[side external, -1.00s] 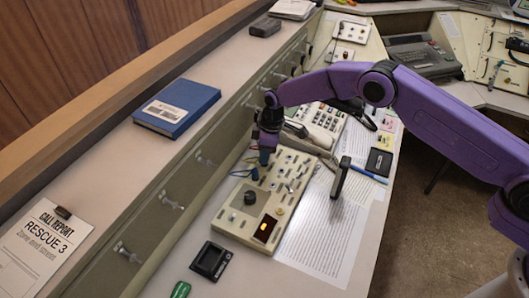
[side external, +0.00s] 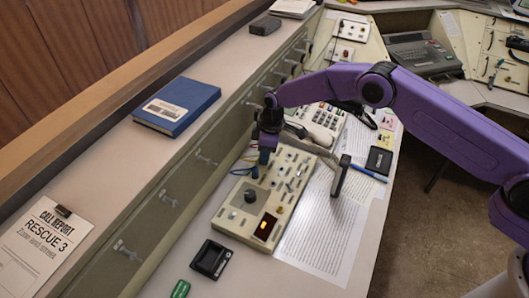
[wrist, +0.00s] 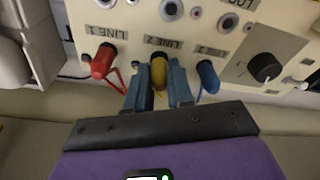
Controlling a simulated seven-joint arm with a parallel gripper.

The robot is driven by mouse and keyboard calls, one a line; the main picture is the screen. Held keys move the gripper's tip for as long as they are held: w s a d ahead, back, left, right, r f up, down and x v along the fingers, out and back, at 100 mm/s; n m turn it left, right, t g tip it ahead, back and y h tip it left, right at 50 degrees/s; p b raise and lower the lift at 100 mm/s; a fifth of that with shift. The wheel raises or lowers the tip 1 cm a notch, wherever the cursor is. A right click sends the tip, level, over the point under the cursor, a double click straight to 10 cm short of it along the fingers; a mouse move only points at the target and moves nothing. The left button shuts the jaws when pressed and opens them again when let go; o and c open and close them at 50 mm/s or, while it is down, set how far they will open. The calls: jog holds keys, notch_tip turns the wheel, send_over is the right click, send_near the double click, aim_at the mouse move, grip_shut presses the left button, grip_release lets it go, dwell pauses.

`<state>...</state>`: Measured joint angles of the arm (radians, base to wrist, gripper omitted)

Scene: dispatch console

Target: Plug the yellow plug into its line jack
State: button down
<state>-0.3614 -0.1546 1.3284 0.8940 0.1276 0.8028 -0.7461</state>
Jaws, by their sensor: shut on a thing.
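The yellow plug (wrist: 158,73) is between the two blue-grey fingers of my gripper (wrist: 158,84) in the wrist view. My gripper is shut on it. The plug is at the panel edge by the LINE 2 label, between the red plug (wrist: 103,61) and the blue plug (wrist: 207,77). Its tip is hidden, so I cannot tell whether it is seated in anything. In the side view my gripper (side external: 265,157) is at the far-left end of the beige console panel (side external: 231,219); the plug is hidden there.
A dark knob (wrist: 265,67) is right of the blue plug. A telephone (side external: 322,120) stands behind the panel, close to my gripper. A dark upright object (side external: 340,176) stands to the right on papers. A black box (side external: 212,259) lies in front.

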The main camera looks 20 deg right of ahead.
jog(key=shift+f, duration=0.25)
dwell(0.6)
jog(key=shift+c, duration=2.2)
grip_release()
jog(key=shift+r, duration=3.5)
jog(key=shift+r, duration=0.1)
